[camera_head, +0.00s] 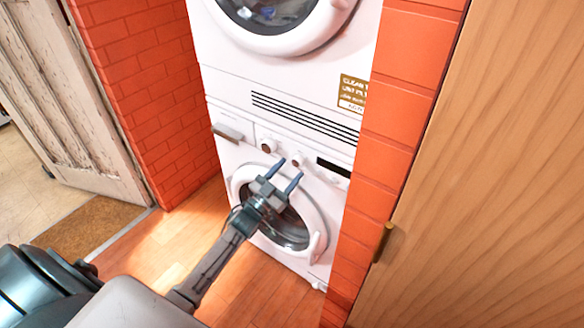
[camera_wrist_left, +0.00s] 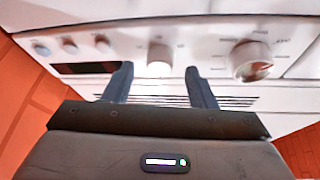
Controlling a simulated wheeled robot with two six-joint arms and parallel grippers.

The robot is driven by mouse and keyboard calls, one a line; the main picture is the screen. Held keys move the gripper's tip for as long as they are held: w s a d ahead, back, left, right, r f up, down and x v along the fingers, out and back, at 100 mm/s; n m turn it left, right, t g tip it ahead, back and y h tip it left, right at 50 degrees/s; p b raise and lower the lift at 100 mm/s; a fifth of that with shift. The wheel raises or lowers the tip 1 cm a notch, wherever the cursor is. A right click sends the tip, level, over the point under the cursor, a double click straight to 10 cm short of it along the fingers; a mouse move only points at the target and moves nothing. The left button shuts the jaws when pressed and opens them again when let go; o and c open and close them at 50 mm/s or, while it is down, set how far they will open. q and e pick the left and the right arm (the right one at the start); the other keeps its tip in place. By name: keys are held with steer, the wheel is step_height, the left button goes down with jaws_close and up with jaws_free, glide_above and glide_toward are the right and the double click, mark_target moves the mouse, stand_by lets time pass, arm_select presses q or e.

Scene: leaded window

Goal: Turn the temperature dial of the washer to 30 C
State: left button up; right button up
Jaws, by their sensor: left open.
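The white washer (camera_head: 338,205) is the lower machine of a stack. Its control panel has a large dial (camera_head: 267,146) and a smaller knob (camera_head: 297,158); the left wrist view shows the large dial (camera_wrist_left: 251,61) at the right and the smaller knob (camera_wrist_left: 158,60) near the middle. Markings around them are too blurred to read, so I cannot tell the settings. My left gripper (camera_head: 288,169) is open and empty in front of the panel. In the left wrist view, its fingers (camera_wrist_left: 158,82) frame the smaller knob from either side. Contact is not visible. My right gripper is not in view.
A dark display (camera_head: 333,168) and small round buttons (camera_wrist_left: 69,45) share the panel. The round washer door (camera_head: 315,222) lies below. A brick wall (camera_head: 385,130) and wooden door (camera_head: 490,170) stand at right. Open floor (camera_head: 170,240) lies at left.

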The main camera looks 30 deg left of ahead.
arm_select(q)
steer(key=shift+x, duration=1)
steer(key=c, duration=1)
steer(key=shift+o, duration=0.2)
steer(key=shift+m, duration=0.3)
